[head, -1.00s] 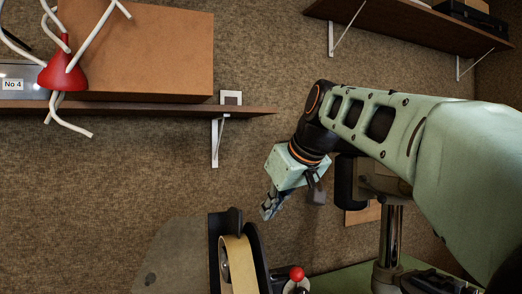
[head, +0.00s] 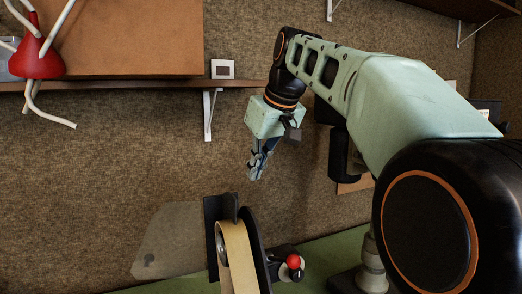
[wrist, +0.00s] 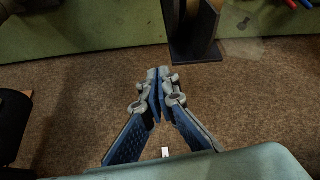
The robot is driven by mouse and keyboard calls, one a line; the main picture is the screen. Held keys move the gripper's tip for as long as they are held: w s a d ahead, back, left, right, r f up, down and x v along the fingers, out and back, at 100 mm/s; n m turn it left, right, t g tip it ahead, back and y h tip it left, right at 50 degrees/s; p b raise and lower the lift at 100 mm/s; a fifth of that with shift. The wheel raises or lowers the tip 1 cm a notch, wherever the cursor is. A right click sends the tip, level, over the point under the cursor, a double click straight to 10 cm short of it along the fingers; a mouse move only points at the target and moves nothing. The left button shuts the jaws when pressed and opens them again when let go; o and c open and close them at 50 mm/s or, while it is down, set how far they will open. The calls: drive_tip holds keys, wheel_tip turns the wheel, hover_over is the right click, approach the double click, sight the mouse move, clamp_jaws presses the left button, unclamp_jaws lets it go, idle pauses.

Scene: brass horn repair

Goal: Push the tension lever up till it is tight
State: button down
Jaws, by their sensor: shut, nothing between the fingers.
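The belt machine (head: 235,252) stands at the bottom middle of the head view, with a tan belt and dark side plates. A red ball knob (head: 293,261) sits on a dark fitting at its right side; it looks like the end of the tension lever. The lever's arm is too small to make out. My gripper (head: 254,176) is shut and empty, pointing down above the machine and apart from the knob, up and left of it in the picture. In the wrist view my gripper (wrist: 158,72) has its fingertips together, just below the dark machine (wrist: 192,35).
A green bench top (head: 340,243) runs under the machine. A clear shield (head: 168,240) stands at its left. A wall shelf (head: 120,86) carries a brown box (head: 125,40) and a red stand with white arms (head: 38,60).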

drive_tip(key=v, duration=0.5)
drive_tip(key=shift+r, duration=0.1)
drive_tip(key=shift+d, duration=0.15)
